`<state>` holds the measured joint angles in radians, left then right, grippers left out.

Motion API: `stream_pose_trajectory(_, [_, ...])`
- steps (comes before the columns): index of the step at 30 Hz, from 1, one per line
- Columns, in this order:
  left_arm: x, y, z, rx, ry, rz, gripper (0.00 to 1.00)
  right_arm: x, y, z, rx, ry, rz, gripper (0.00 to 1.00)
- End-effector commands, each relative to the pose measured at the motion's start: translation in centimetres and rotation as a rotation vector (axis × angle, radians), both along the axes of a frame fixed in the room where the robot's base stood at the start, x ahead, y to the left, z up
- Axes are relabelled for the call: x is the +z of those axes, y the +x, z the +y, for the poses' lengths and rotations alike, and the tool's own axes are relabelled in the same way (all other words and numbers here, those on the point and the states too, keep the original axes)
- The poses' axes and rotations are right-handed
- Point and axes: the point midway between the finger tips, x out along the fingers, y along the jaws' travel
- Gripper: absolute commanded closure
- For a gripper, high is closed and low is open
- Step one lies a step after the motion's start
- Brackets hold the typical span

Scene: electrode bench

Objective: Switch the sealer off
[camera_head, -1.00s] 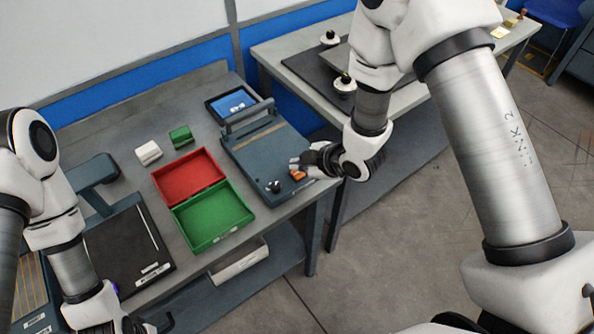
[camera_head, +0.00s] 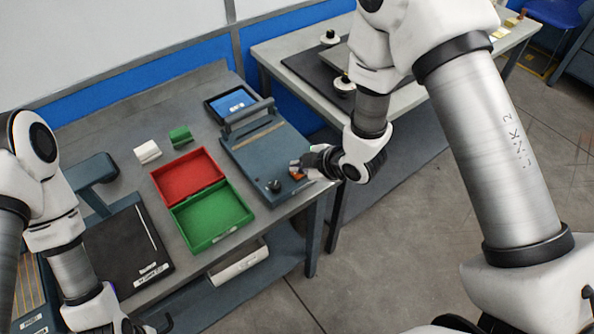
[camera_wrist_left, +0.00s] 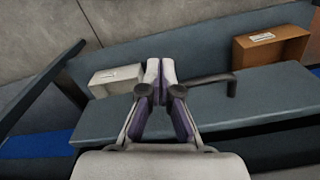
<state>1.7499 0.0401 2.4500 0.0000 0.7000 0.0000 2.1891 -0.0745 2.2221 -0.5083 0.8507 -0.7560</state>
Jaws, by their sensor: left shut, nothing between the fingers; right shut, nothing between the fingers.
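The sealer (camera_head: 262,160) is a blue-grey flat unit on the bench, with a raised bar (camera_head: 248,116) across its back and a dark knob (camera_head: 274,186) near its front edge. A small orange-red switch (camera_head: 298,176) sits at its front right corner. My right gripper (camera_head: 296,164) is shut and empty, right at the switch and partly over it. I cannot tell whether it touches the switch. My left gripper (camera_wrist_left: 160,72) is shut and empty in the left wrist view, over a blue-grey shelf, far from the sealer.
A red tray (camera_head: 187,158) and a green tray (camera_head: 236,228) stand left of the sealer. A white block (camera_head: 147,152) and a green block (camera_head: 180,136) lie behind them. A tablet (camera_head: 232,103) lies behind the sealer. A second table (camera_head: 278,50) stands behind my right arm.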

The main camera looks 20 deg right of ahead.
Motion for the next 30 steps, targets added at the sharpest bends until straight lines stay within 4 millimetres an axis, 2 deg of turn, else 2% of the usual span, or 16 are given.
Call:
stream_pose_trajectory(11, [-0.3,0.0,0.0,0.0,0.0,0.0,1.0,-0.4,0.0,0.0,0.0,0.0,0.0,1.0])
stream_pose_trajectory(19, [0.9,0.0,0.0,0.0,0.0,0.0,1.0,1.1,0.0,0.0,0.0,0.0,0.0,1.0])
stream_pose_trajectory(30, [1.2,0.0,0.0,0.0,0.0,0.0,1.0,1.5,0.0,0.0,0.0,0.0,0.0,1.0])
